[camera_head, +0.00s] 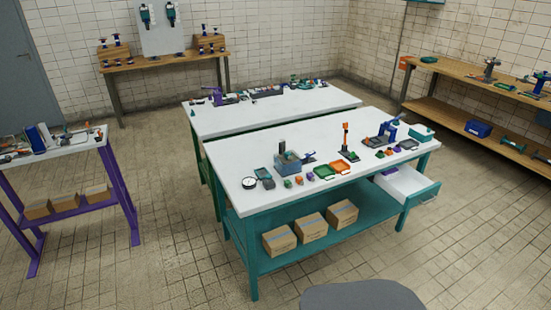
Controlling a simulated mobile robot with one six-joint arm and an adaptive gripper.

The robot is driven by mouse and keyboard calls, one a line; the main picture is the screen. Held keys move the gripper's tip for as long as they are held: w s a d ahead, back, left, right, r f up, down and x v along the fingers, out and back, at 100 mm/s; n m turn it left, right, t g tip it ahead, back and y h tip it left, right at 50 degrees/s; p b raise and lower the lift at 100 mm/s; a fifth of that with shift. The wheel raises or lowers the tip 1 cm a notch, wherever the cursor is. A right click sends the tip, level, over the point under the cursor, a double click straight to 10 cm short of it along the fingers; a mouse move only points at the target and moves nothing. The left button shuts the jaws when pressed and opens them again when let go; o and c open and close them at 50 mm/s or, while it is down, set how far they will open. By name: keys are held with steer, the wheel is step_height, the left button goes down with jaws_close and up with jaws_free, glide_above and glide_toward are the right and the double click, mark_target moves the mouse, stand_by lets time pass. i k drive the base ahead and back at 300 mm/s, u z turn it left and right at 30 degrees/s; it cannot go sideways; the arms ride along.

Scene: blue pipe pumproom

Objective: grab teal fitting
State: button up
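A small teal-green piece (288,183) stands near the front edge of the near white-topped table (240,160), beside a small orange piece (299,181) and a small purple piece (310,176). It may be the teal fitting, but it is too small to tell its shape. My gripper is not in view.
A green tray (324,173) and an orange tray (341,167) lie along the table's front edge. A drawer (414,187) hangs open at right.

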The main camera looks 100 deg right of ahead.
mark_target(288, 155)
steer(key=i, duration=0.9)
steer(key=z, duration=3.15)
steer(key=i, duration=0.4)
steer(key=u, duration=0.05)
